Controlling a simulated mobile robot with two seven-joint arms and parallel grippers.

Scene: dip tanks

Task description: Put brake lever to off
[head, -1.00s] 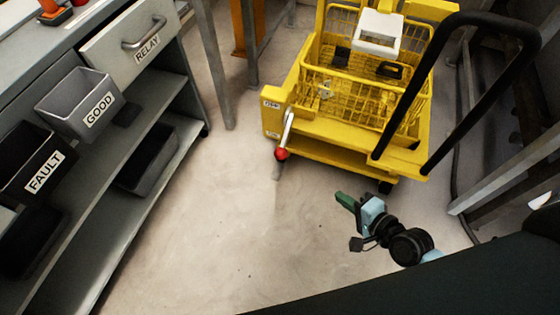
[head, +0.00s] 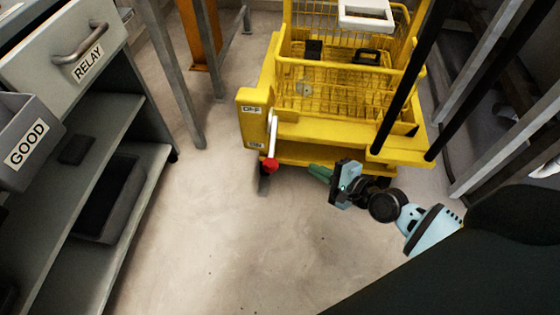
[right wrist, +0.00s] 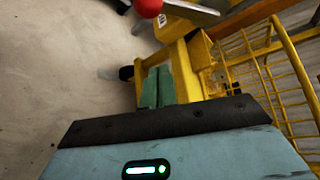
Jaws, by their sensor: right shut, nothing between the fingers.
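The brake lever (head: 273,136) is a pale metal bar with a red ball knob (head: 270,165), on the left front corner of the yellow cart (head: 345,128). It hangs down, knob lowest, beside a yellow plate with an OFF label (head: 252,110) at the top and a small, hardly readable label (head: 257,146) lower down. My right gripper (head: 318,172) is shut and empty, its green fingers right of the knob and apart from it. In the right wrist view the fingers (right wrist: 158,88) point toward the cart, with the red knob (right wrist: 149,7) at the top edge. My left gripper is out of view.
A grey shelf unit (head: 95,150) with a GOOD bin (head: 28,142) and a RELAY drawer (head: 65,55) stands at the left. The cart's black handle (head: 408,80) rises at its right. Grey frame rails (head: 505,140) stand at the far right. The floor in front is clear.

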